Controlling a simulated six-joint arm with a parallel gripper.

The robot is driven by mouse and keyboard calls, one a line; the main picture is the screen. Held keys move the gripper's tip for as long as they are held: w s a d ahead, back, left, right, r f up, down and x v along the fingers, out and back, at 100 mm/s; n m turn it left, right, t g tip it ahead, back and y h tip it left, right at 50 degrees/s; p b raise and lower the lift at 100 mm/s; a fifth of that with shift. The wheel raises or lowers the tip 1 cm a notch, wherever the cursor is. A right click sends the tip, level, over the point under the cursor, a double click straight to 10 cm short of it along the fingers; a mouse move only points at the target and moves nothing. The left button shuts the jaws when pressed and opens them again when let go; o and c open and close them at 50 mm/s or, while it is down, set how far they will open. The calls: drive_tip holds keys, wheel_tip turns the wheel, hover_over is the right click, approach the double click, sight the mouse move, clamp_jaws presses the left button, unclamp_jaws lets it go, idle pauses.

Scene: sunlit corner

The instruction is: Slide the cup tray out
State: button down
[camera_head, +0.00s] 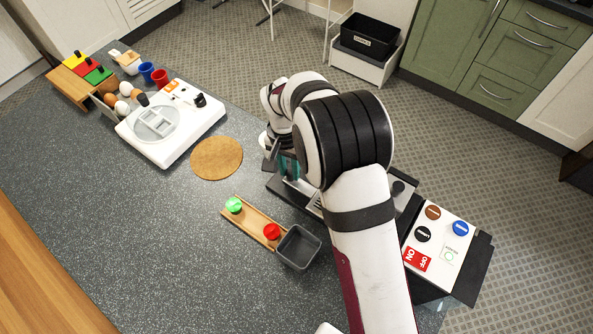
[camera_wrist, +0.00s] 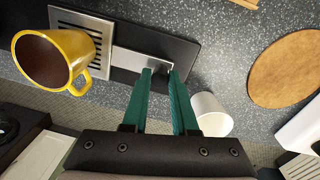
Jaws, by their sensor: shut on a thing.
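The cup tray is partly hidden behind my arm in the overhead view. In the wrist view it shows as a dark base with a slotted silver grille and a flat silver strip (camera_wrist: 135,62) running right. My gripper (camera_wrist: 161,72) has teal fingers closed at the right end of this strip, with a narrow gap between the tips. The exact contact is hard to see. In the overhead view my gripper (camera_head: 287,166) is at the left end of the dark machine base. A yellow mug (camera_wrist: 78,40) with brown inside stands at the grille, left of my fingers.
A white cup (camera_wrist: 210,115) is close right of my fingers. A round cork mat (camera_head: 216,158) lies left of the gripper. A wooden rail with green and red pieces (camera_head: 255,222) and a grey bin (camera_head: 298,248) are in front. A button panel (camera_head: 437,240) is right.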

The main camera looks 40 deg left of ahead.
drive_tip(key=shift+a, duration=0.3)
drive_tip(key=c, duration=0.7)
unclamp_jaws()
drive_tip(key=shift+d, duration=0.1)
drive_tip(key=shift+r, duration=0.1)
wheel_tip(320, 180, up, 16)
drive_tip(key=shift+a, duration=0.35)
drive_tip(key=shift+s, duration=0.1)
